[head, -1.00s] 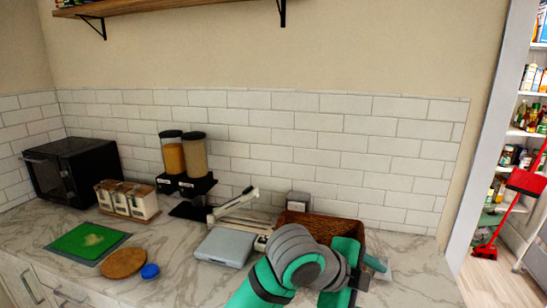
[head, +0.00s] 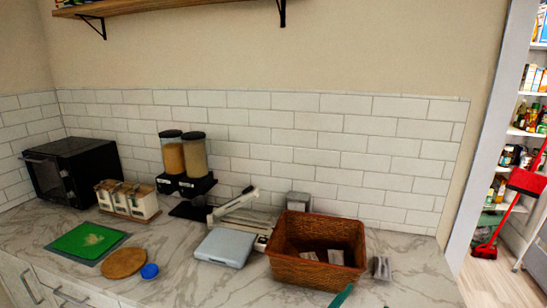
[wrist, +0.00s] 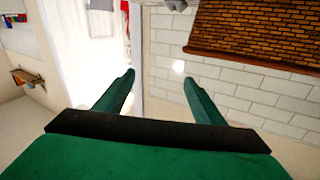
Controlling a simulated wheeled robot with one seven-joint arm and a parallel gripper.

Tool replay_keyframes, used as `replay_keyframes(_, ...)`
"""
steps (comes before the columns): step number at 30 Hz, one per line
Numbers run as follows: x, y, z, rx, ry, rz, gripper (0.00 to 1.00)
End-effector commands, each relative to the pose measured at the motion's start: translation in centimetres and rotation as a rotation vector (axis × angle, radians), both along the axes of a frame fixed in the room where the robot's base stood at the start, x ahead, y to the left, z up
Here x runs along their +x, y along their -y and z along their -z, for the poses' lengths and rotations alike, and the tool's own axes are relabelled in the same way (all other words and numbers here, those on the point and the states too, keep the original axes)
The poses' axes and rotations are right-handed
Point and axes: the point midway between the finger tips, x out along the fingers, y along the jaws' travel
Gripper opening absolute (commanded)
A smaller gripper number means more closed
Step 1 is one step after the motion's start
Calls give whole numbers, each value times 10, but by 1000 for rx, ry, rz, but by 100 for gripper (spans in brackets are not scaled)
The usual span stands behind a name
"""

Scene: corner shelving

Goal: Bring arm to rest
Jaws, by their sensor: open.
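My gripper (wrist: 158,95) shows in the wrist view with its two green fingers spread wide and nothing between them. Beyond the fingers are the tiled wall and a bright doorway. In the head view only a small green tip of my arm (head: 342,297) shows at the bottom edge, in front of the wicker basket (head: 310,272). The rest of my arm is out of that view. The basket stands on the counter with a few small packets (head: 335,257) inside.
A small grey packet (head: 381,267) lies right of the basket. A grey scale-like box (head: 224,247), twin dispensers (head: 184,165), a jar rack (head: 128,200), a black microwave (head: 72,170), a green board (head: 88,241) and a round wooden board (head: 124,262) stand left. A shelf (head: 150,6) hangs above.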

Motion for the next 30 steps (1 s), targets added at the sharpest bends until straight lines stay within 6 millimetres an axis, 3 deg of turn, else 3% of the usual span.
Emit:
replay_keyframes(8,-28,-36,70,-161,-133,-214,63)
replay_keyframes(14,-63,-66,119,-226,-208,-363,63)
replay_keyframes(24,-149,-119,188,-240,-292,-587,63)
replay_keyframes(30,-210,-149,212,-202,-313,-684,63)
